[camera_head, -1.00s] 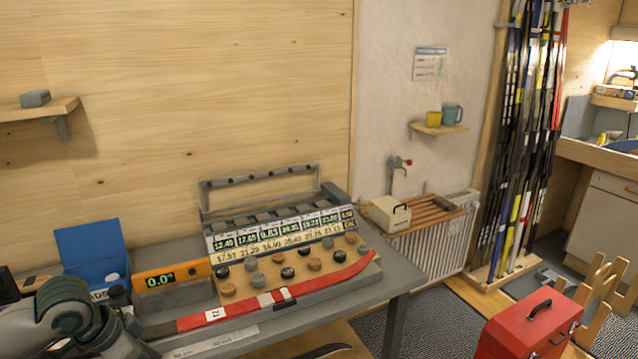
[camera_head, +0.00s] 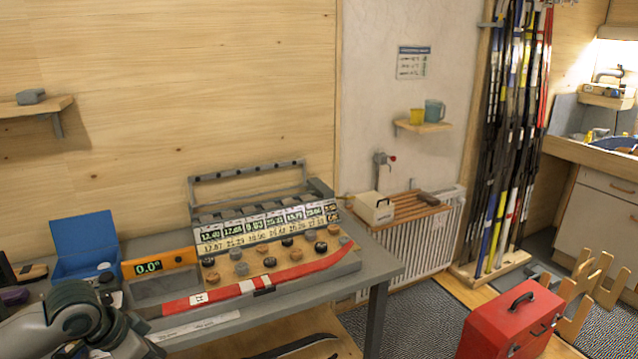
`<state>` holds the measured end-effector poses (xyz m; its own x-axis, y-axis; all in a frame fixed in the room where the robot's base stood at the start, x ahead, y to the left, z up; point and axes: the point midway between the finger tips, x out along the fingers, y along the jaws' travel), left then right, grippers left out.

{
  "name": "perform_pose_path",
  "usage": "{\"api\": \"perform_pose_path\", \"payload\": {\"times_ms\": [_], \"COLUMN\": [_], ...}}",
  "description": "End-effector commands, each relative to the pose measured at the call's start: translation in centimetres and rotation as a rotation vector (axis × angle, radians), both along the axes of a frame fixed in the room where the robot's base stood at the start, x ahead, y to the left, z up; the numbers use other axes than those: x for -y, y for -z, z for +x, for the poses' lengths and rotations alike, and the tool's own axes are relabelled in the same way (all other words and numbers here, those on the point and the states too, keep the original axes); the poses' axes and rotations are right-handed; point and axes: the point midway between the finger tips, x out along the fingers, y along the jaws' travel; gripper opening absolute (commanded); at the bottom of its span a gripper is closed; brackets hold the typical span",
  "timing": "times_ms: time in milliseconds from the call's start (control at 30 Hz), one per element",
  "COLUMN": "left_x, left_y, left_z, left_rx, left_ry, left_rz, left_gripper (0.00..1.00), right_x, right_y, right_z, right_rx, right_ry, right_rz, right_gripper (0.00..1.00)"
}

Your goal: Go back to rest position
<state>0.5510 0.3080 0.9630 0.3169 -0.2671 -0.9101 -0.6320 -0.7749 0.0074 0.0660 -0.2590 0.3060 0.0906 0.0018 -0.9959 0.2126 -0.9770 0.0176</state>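Part of my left arm (camera_head: 65,325) shows at the lower left, in front of the workbench (camera_head: 385,272). Its fingertips cannot be made out, so I cannot tell whether that gripper is open, shut or holding anything. My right arm and gripper are not in view. A red ski (camera_head: 310,268) lies along the front of the bench, and several round pucks (camera_head: 242,269) stand behind it. A display rack with number cards (camera_head: 255,227) stands behind the pucks. An orange level reading 0.0° (camera_head: 160,263) is at the left.
An open blue box (camera_head: 85,240) stands on the bench's left part. A red toolbox (camera_head: 510,318) and a wooden rack (camera_head: 590,295) stand at the lower right. A radiator (camera_head: 425,240) and upright skis (camera_head: 510,150) line the wall. Patterned floor mat (camera_head: 425,318) shows between bench and toolbox.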

Motion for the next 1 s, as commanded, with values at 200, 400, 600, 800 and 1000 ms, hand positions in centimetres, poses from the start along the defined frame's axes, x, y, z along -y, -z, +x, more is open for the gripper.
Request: {"api": "perform_pose_path", "payload": {"times_ms": [200, 400, 600, 800, 1000], "left_x": [0.1, -0.3, -1.6, -3.6, -5.0], "left_y": [2.4, 6.7, 14.6, 25.8, 36.2], "left_z": [2.5, 5.5, 8.2, 7.5, 3.0], "left_rx": [0.025, 0.056, 0.088, 0.098, 0.077], "left_ry": [-0.054, -0.138, -0.265, -0.402, -0.491], "left_rz": [-0.038, -0.08, -0.111, -0.098, -0.05], "left_gripper": [0.5, 0.5, 0.5, 0.5, 0.5], "right_x": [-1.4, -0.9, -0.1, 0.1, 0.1], "right_y": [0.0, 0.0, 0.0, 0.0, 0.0], "right_z": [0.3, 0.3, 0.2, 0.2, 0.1], "right_rx": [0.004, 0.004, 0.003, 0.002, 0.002], "right_ry": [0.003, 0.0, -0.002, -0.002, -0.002], "right_rz": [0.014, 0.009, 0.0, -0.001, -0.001], "right_gripper": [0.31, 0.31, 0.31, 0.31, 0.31]}}
